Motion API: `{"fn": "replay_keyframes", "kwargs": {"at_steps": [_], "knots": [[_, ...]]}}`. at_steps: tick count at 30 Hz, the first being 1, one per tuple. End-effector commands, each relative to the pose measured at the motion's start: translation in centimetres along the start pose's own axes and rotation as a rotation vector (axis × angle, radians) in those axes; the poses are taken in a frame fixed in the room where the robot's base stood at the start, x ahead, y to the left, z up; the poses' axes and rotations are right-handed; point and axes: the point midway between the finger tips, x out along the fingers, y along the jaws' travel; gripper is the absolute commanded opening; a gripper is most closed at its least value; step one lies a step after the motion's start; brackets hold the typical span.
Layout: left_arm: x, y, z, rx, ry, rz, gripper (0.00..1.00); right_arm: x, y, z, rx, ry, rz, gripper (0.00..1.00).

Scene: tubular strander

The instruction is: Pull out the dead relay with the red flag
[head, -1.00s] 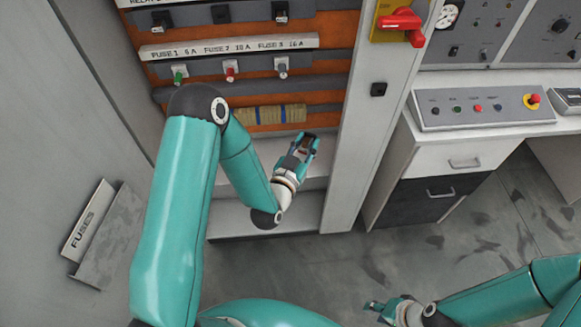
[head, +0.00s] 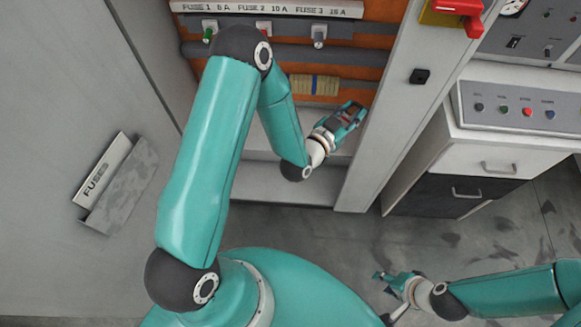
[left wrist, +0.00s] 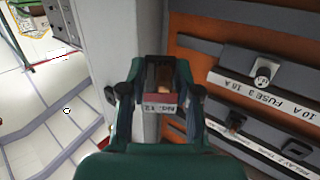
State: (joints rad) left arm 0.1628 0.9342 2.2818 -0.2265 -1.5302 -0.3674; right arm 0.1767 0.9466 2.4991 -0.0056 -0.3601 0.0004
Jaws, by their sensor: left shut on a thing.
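My left gripper (head: 350,115) is in front of the cabinet's lower right part, near its white side post. In the left wrist view its fingers (left wrist: 158,85) are shut on a dark block, the relay (left wrist: 160,76), with a red strip and a small white label at its near end. The label is too small to read surely. The relay is clear of the panel; in the head view it is mostly hidden between the fingers. My right gripper (head: 382,280) is low over the floor, too small to tell if open or shut.
The orange panel carries the fuse row (head: 265,9) and a bundle of tan strips (head: 315,85). A grey bin marked FUSES (head: 125,190) is on the left wall. A red switch handle (head: 457,6) and a drawer desk (head: 470,175) are at the right. Open floor lies below.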

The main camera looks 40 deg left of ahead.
Motion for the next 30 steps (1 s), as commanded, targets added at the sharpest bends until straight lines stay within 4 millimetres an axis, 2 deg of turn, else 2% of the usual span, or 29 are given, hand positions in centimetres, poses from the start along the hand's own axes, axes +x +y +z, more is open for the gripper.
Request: {"fn": "replay_keyframes", "kwargs": {"at_steps": [4,8,12,16,22,27,30], "knots": [[0.1,2.2,2.1,0.025,-0.149,0.143,0.00,0.5,0.2,0.0,0.000,0.000,0.000,0.40],[-0.9,4.2,4.2,0.078,-0.332,0.281,0.00,0.8,0.3,0.0,0.000,0.000,0.000,0.40],[-2.7,5.3,6.3,0.159,-0.545,0.404,0.00,1.1,0.4,0.0,0.000,0.000,0.000,0.40],[-5.1,5.5,8.3,0.262,-0.751,0.500,0.00,1.4,0.5,0.0,0.000,0.000,0.000,0.40],[-10.0,3.5,10.8,0.460,-1.060,0.611,0.00,1.8,0.7,0.0,0.000,0.000,0.000,0.40],[-15.3,-1.2,11.5,0.645,-1.280,0.664,0.00,2.3,0.8,0.0,0.000,0.000,0.000,0.40],[-17.1,-3.2,11.3,0.701,-1.337,0.673,0.00,2.4,0.9,0.0,0.000,0.000,0.000,0.40]]}}
